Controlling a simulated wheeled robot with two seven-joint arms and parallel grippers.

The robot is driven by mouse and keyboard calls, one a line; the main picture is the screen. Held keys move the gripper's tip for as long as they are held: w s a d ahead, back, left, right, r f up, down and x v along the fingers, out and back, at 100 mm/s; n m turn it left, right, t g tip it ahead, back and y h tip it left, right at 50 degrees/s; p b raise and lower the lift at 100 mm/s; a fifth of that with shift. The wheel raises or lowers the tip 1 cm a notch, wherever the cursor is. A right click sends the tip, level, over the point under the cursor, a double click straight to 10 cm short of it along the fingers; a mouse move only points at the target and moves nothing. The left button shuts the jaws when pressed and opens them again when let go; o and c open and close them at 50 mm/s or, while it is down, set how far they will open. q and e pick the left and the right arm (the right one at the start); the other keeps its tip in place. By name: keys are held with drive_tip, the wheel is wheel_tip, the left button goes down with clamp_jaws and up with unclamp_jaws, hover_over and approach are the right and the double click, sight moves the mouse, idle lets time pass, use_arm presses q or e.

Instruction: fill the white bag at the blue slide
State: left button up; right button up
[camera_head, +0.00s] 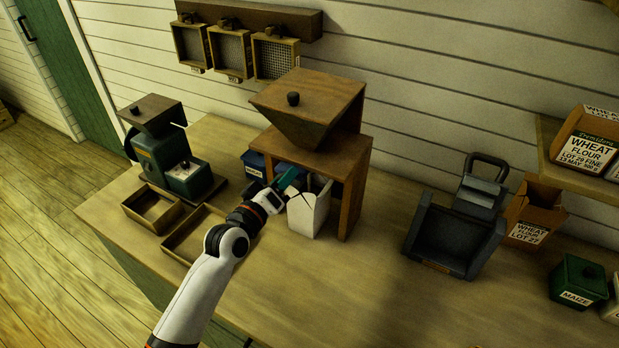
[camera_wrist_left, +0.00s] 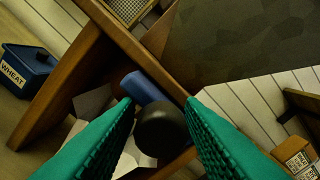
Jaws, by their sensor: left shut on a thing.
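The white bag (camera_head: 308,212) stands upright on the bench under the wooden hopper (camera_head: 310,110), at the front of its stand. My left gripper (camera_head: 290,180) is at the bag's upper left edge, beneath the hopper. In the left wrist view, its green fingers (camera_wrist_left: 162,118) are shut on a dark round knob (camera_wrist_left: 162,132). The blue slide (camera_wrist_left: 147,87) shows just behind the knob, under the hopper. Parts of the white bag (camera_wrist_left: 93,103) show below the slide, mostly hidden by the fingers. I cannot see what is in the bag. My right gripper is out of view.
A blue wheat bin (camera_wrist_left: 27,72) stands beside the hopper stand (camera_head: 352,190). Left are a green mill (camera_head: 160,150) and two wooden trays (camera_head: 150,208). Right are a dark scale (camera_head: 450,240), a flour box (camera_head: 532,215) and a green maize bin (camera_head: 578,283). The front middle bench is clear.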

use_arm(q)
drive_tip(key=shift+w, duration=0.1)
idle(0.3)
drive_tip(key=shift+w+d+b, duration=0.3)
drive_tip(key=shift+w+d, duration=0.05)
drive_tip(key=shift+w, duration=0.15)
drive_tip(key=shift+r, duration=0.4)
drive_tip(key=o, duration=0.9)
drive_tip(key=shift+w, duration=0.1)
drive_tip(key=shift+o, duration=0.2)
